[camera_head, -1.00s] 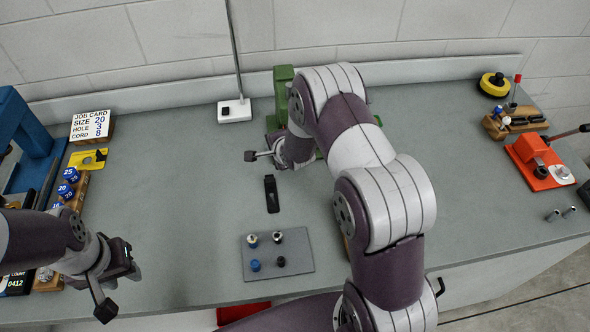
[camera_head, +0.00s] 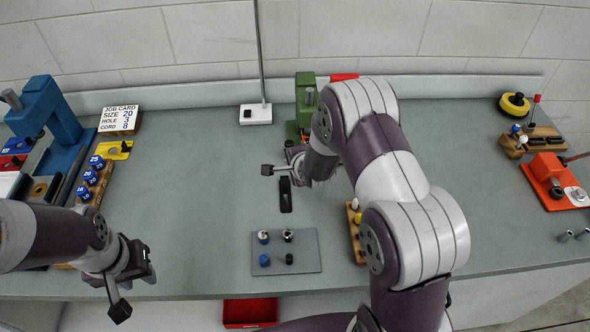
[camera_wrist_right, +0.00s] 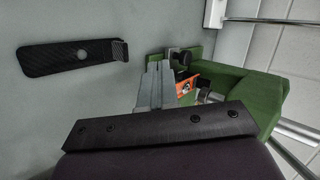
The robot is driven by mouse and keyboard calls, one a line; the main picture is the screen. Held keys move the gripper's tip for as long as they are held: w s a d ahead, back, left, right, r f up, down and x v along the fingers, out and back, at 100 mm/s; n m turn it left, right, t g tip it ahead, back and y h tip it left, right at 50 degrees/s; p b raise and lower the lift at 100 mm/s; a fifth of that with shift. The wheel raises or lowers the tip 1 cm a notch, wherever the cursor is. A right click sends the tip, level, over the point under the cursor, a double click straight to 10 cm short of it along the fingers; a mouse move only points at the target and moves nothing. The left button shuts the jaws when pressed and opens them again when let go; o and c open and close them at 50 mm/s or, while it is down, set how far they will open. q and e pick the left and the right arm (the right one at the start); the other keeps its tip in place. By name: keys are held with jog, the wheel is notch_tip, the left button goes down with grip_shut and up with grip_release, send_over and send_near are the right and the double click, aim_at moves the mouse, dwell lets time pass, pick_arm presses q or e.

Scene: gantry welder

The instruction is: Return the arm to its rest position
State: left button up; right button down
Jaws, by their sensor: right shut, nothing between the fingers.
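My right arm reaches over the bench from the lower right in the head view. Its gripper (camera_wrist_right: 156,84) is shut and empty in the right wrist view, with the two fingers together beside a green machine (camera_wrist_right: 258,92). In the head view the arm hides part of that machine (camera_head: 304,92) and most of the gripper. A black strip with a hole (camera_wrist_right: 68,58) lies flat on the bench near the fingers, apart from them; it also shows in the head view (camera_head: 286,198). My left gripper (camera_head: 135,272) hangs at the bench's front left; its finger gap cannot be made out.
A grey plate (camera_head: 310,265) with several small pegs lies front centre. A blue press (camera_head: 58,118), job card (camera_head: 118,119) and blue number blocks (camera_head: 93,172) stand left. A red tool (camera_head: 547,172) is right. The left-centre bench is clear.

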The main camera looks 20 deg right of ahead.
pick_arm(q)
jog(key=shift+w+f, duration=0.4)
jog(key=shift+f, duration=0.05)
pick_arm(e)
jog(key=s+r+n+g, duration=0.4)
jog(key=s+n, duration=0.4)
jog(key=s, duration=0.4)
jog(key=s+r+n+g, duration=0.4)
jog(key=s+n, duration=0.5)
jog(key=s, duration=0.4)
jog(key=shift+a+r+n, duration=0.3)
jog(key=shift+a+r, duration=0.1)
jog(key=shift+r, duration=0.4)
pick_arm(q)
jog(key=shift+s, duration=0.1)
pick_arm(e)
jog(key=shift+s, duration=0.15)
